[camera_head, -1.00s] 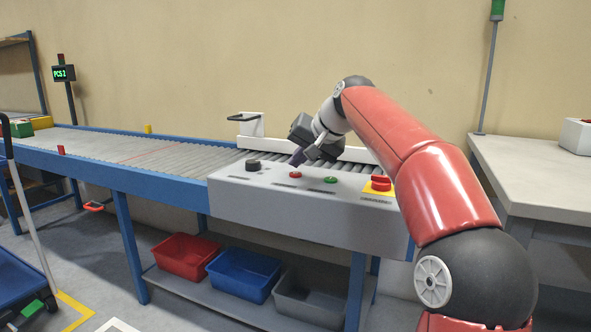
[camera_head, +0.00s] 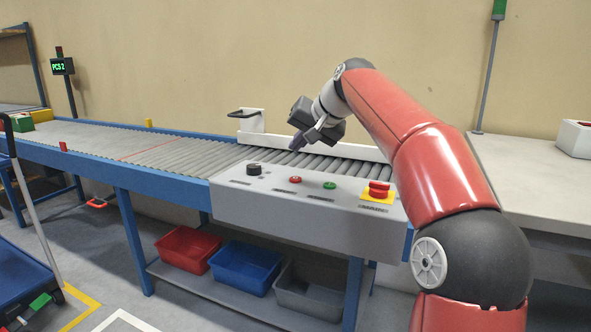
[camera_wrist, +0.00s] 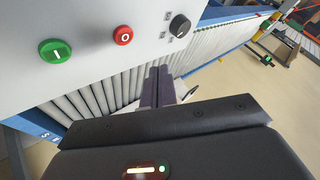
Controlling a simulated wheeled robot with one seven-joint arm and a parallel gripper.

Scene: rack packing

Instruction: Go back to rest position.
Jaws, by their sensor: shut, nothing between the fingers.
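My gripper (camera_head: 298,142) is in the head view, raised above the roller conveyor (camera_head: 180,152) and behind the grey control panel (camera_head: 315,212). Its dark fingers are together and hold nothing. The fingers also show in the wrist view (camera_wrist: 158,86), side by side and apart from the panel. The panel carries a black knob (camera_head: 254,169), a red button (camera_head: 295,180), a green button (camera_head: 329,185) and a red emergency stop (camera_head: 379,189) on a yellow base. My gripper touches none of them.
Red (camera_head: 187,249), blue (camera_head: 244,268) and grey (camera_head: 311,290) bins sit on the shelf below the conveyor. A bench (camera_head: 520,170) stands at right, with a white box (camera_head: 576,138) on it. A blue cart (camera_head: 25,280) is at left. Air above the conveyor is free.

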